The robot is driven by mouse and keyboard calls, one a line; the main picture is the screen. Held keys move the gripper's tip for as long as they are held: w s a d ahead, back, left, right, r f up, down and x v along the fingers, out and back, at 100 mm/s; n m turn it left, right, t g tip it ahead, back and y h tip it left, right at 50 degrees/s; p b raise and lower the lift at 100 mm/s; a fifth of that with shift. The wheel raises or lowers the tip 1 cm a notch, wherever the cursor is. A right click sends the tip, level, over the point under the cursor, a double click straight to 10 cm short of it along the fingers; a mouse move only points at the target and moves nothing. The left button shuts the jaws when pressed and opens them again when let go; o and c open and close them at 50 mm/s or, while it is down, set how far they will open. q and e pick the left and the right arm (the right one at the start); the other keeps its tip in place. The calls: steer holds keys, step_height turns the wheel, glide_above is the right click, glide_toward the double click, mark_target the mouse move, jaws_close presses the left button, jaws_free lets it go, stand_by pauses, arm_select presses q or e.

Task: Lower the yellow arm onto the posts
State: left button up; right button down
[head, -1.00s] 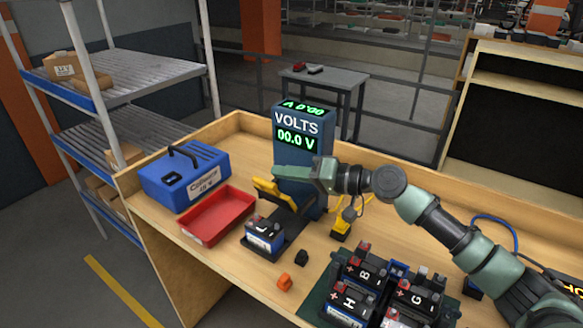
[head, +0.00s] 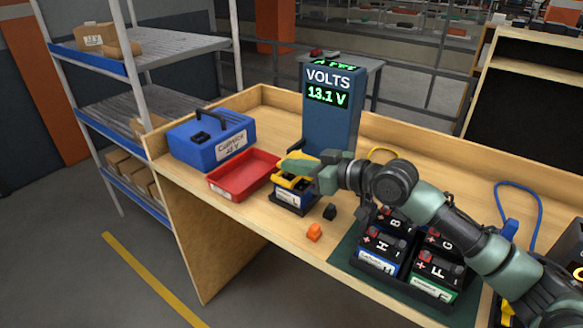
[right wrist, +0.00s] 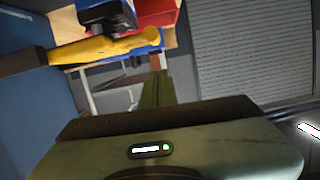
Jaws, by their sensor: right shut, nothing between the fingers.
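The yellow arm (head: 289,181) is down on top of the battery (head: 292,199) that stands in the cradle in front of the blue volt meter (head: 331,115). The meter reads 13.1 V. My right gripper (head: 296,167) is shut and empty, just above the yellow arm; I cannot tell whether it touches it. It hides part of the arm, and the posts are covered. In the right wrist view the yellow arm (right wrist: 105,48) lies near the dark battery, beside the shut fingers. My left gripper is not in view.
A red tray (head: 243,176) and a blue case (head: 211,139) stand to the left. An orange cap (head: 314,232) and a black cap (head: 330,212) lie in front. A dark rack of several lettered batteries (head: 405,262) stands to the right.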

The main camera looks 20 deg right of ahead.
steer(key=shift+a+f+n, duration=0.1)
steer(key=shift+f+n, duration=0.2)
steer(key=shift+f, duration=0.2)
steer(key=shift+s+a+f+b, duration=0.1)
steer(key=shift+f+b, duration=0.15)
steer(key=shift+f, duration=0.1)
steer(key=shift+s+a+f+b, duration=0.1)
steer(key=shift+f+b, duration=0.15)
steer(key=shift+f, duration=0.1)
